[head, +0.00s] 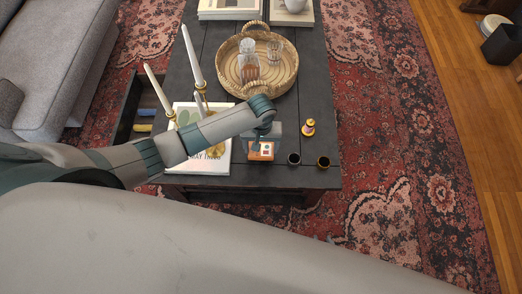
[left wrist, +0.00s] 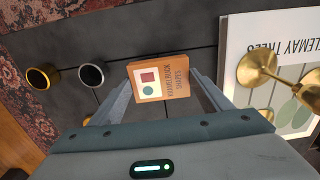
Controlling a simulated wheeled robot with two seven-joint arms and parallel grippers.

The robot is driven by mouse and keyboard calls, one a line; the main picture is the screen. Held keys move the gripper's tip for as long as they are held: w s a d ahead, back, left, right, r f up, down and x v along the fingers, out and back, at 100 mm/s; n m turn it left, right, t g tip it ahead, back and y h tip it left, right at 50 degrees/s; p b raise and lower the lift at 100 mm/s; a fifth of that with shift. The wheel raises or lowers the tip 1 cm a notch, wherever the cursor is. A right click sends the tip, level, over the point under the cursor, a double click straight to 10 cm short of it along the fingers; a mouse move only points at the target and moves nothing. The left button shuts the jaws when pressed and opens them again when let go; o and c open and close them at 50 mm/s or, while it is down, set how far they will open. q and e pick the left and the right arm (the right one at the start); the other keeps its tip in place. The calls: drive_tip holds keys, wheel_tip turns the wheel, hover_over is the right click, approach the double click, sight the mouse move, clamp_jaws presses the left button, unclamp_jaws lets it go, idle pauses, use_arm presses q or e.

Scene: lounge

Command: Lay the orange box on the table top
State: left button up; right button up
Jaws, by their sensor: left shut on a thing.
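The orange box (head: 261,154) has a pale panel with small shapes on its face. It is over the near part of the dark table top (head: 315,110). In the left wrist view the box (left wrist: 160,78) is between the two fingers, its printed face toward the camera. My left gripper (head: 265,140) is shut on the box; it also shows in the left wrist view (left wrist: 160,90). I cannot tell whether the box touches the table top. My right gripper is not in view.
Left of the box lies a white book (head: 215,163) with brass candlesticks near it. To its right are a black cup (head: 293,159), a gold-rimmed cup (head: 323,162) and a small gold-and-pink object (head: 308,127). A wicker tray (head: 287,83) with glasses stands behind.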

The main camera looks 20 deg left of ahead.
sight(261, 151)
use_arm(q)
drive_tip(key=shift+f, duration=1.55)
use_arm(e)
drive_tip(key=shift+w+r, duration=0.1)
drive_tip(key=shift+w, duration=0.2)
use_arm(q)
drive_tip(key=shift+f, duration=0.1)
drive_tip(key=o, duration=1.1)
wheel_tip(261, 151, up, 11)
drive_tip(key=shift+r+p, duration=0.1)
drive_tip(key=shift+p, duration=0.3)
drive_tip(key=shift+r, duration=0.5)
use_arm(e)
drive_tip(key=shift+a+r+t, duration=0.3)
drive_tip(key=shift+a+r, duration=0.05)
drive_tip(key=shift+a, duration=0.25)
drive_tip(key=shift+s, duration=0.1)
